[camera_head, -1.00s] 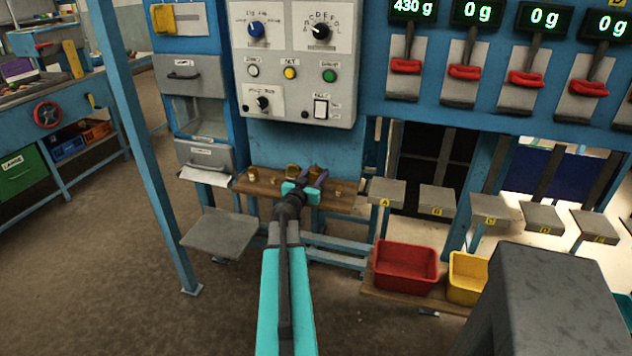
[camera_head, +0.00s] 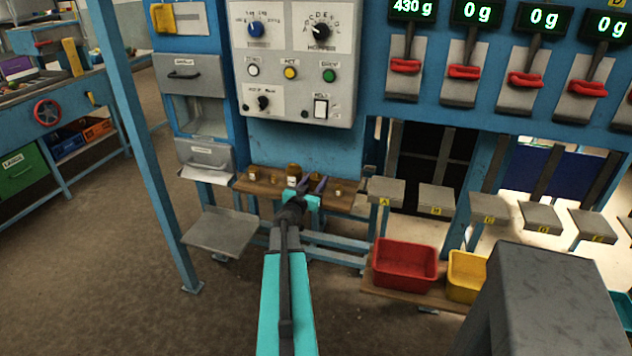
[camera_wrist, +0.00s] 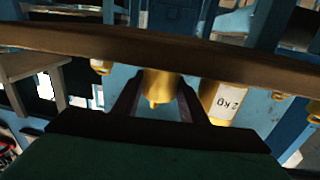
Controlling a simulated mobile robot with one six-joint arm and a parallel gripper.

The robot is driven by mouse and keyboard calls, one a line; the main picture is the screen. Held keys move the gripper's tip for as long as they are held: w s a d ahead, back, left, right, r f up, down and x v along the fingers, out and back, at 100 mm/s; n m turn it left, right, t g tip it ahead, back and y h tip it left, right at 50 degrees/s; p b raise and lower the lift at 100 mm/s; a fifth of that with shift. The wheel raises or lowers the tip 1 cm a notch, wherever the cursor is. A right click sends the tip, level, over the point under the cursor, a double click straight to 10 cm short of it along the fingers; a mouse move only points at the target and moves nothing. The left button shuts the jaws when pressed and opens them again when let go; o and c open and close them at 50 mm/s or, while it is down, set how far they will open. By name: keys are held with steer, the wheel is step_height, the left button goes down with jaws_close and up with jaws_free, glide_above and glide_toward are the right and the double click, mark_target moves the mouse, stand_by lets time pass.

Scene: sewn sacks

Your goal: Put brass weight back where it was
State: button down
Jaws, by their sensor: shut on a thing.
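My gripper (camera_head: 312,185) is at the front of the wooden shelf below the control panel, its dark fingers pointing at the shelf. In the wrist view, which shows the scene upside down, the fingers are shut around a brass weight (camera_wrist: 158,88). My gripper and its fingers mostly hide this weight in the head view. A larger brass weight (camera_head: 293,172) with a white label stands just left of my gripper; its label reads 2 kg in the wrist view (camera_wrist: 220,103). I cannot tell whether the held weight touches the shelf.
Smaller weights stand on the wooden shelf (camera_head: 262,188), left (camera_head: 250,176) and right (camera_head: 338,185) of my gripper. A grey tray (camera_head: 220,232) is lower left. Grey platforms (camera_head: 385,190), a red bin (camera_head: 404,264) and a yellow bin (camera_head: 466,274) are on the right.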

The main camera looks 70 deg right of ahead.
mark_target(314, 183)
steer(key=c, duration=1.5)
jaws_free()
steer(key=shift+f, duration=0.1)
steer(key=shift+c, duration=0.2)
steer(key=shift+o, duration=0.8)
steer(key=shift+r+p, duration=0.25)
steer(key=shift+p, duration=0.05)
steer(key=shift+a+f, duration=0.1)
steer(key=shift+a, duration=0.25)
steer(key=shift+a+b, duration=0.7)
steer(key=shift+a, duration=0.5)
steer(key=a+b, duration=0.3)
steer(key=a, duration=0.6)
steer(key=shift+w, duration=0.25)
